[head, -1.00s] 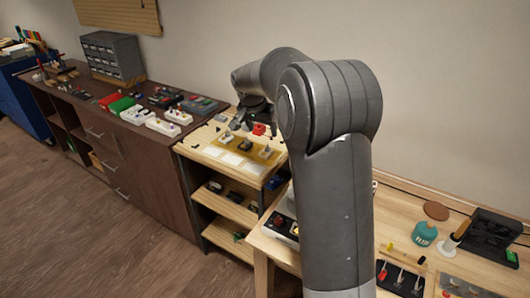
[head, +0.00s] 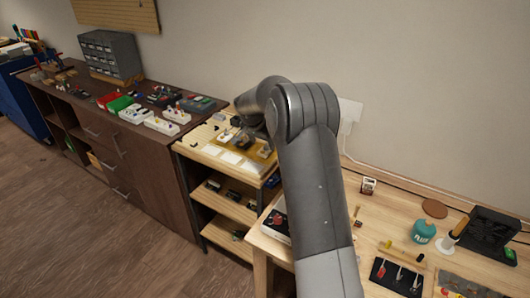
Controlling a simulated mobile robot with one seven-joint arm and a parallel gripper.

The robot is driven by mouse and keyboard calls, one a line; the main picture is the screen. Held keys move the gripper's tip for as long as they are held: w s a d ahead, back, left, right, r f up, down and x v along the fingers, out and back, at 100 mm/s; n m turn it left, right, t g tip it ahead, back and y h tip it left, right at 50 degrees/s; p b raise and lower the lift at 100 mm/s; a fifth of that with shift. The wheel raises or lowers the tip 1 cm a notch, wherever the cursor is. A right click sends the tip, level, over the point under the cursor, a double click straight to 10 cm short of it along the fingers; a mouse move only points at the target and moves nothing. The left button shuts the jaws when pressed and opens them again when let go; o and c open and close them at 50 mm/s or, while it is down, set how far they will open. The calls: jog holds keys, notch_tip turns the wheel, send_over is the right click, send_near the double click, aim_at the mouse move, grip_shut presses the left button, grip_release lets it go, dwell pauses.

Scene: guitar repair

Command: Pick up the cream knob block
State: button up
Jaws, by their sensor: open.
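My gripper (head: 250,126) is small and dark in the head view, partly hidden by my own arm. It is open and hangs low over the back of the light wooden stand. Below and beside it, a yellowish tray (head: 259,160) holds several small pale and dark pieces, including a pale piece (head: 265,150) at its right. I cannot tell which piece is the cream knob block. Whether the fingers touch anything is too small to tell.
White blocks with knobs (head: 161,126) and red and green bins (head: 120,104) stand on the dark cabinet at left. The right workbench holds a teal jar (head: 423,231), a dark tool tray (head: 397,277) and a black rack (head: 490,233).

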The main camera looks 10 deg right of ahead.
aim_at(265, 150)
jog(key=x, duration=0.4)
jog(key=shift+a+f, duration=0.1)
jog(key=shift+f, duration=0.05)
jog(key=c, duration=1.1)
